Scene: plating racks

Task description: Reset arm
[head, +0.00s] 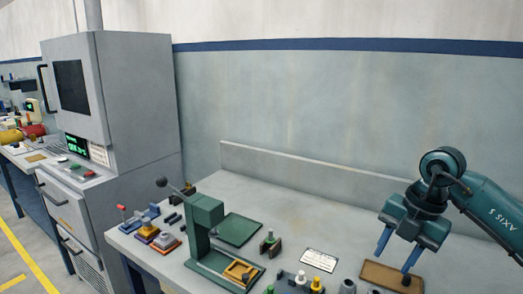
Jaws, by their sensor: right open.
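My right gripper (397,256) is at the right of the head view, at the end of a dark teal arm that comes in from the right edge. Its two blue fingers point down and are spread apart. I see nothing between them. It hangs over the right part of the grey table (310,196). One fingertip overlaps a brown board (378,274) in the picture; I cannot tell whether they touch. My left gripper is not in the head view.
A green lever press (206,222) stands on the table. Small fixtures (165,241) lie at its left. A white card (319,260) and small parts (300,277) are near the front. A grey machine cabinet (130,100) stands at the left. The table's back middle is clear.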

